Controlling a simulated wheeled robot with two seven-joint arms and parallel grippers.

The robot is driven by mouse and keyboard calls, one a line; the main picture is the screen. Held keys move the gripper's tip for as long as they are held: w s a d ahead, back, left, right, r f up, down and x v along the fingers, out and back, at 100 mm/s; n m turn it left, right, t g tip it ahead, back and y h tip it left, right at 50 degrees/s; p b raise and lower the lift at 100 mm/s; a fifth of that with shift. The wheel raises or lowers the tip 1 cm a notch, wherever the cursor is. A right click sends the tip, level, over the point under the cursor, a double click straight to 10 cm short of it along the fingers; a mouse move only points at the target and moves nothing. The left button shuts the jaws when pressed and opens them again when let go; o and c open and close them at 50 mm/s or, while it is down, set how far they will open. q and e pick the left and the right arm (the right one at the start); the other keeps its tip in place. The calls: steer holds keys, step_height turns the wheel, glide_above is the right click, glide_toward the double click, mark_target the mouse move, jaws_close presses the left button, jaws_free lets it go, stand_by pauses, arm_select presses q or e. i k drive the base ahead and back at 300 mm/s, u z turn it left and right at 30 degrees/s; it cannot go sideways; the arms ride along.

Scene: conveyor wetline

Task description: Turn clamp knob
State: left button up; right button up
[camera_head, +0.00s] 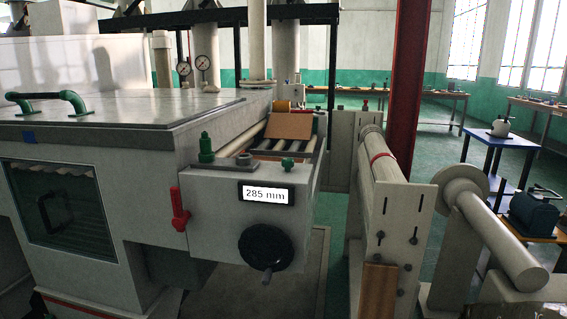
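Several parts on the grey machine's end box (222,215) could be the clamp knob, and I cannot tell which one is. A green knob (206,148) stands upright on the box's top left corner. A smaller green knob (287,163) is at the top right. A red lever (180,209) hangs upright on the left side. A black handwheel (265,247) with a crank handle is on the front, below a display (266,194) reading "285 mm". Neither gripper shows in the head view.
Rollers and a brown block (289,125) lie behind the box. A large grey cabinet (75,135) with a green handle (50,103) fills the left. A roller stand (392,215) and a thick roller (495,232) stand at the right. A blue table (500,141) is farther back.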

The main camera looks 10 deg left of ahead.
mark_target(288, 163)
steer(key=k, duration=0.2)
steer(key=u, duration=1.6)
steer(key=i, duration=0.8)
steer(key=z, duration=2.05)
